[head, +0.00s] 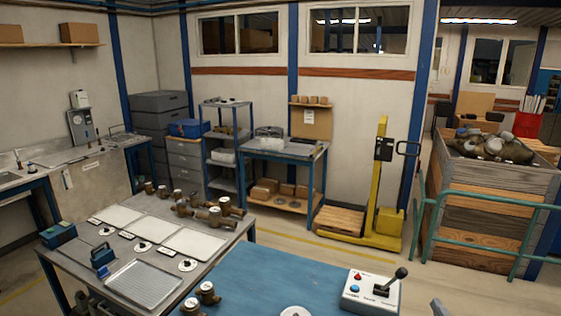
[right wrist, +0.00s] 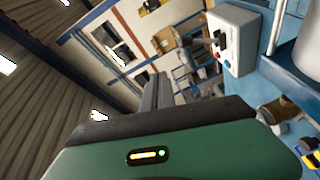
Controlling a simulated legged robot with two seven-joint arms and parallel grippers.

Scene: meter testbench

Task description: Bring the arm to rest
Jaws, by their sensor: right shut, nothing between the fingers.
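My right gripper shows in the right wrist view (right wrist: 157,92) as a green body with dark fingers that are together and empty. In the head view only a grey tip of it (head: 440,307) shows at the bottom edge, right of the control box. The control box (head: 371,292) is white with a black lever, a red button and a blue button. It stands on the blue bench top (head: 270,278) and also shows in the right wrist view (right wrist: 232,40). My left gripper is in neither view.
A grey table (head: 75,255) with white panels, a metal tray (head: 146,284) and several brass meters is at left. Two meters (head: 207,292) stand on the blue bench's left side. A wooden crate (head: 490,215) behind a green rail is at right. Open floor lies beyond the bench.

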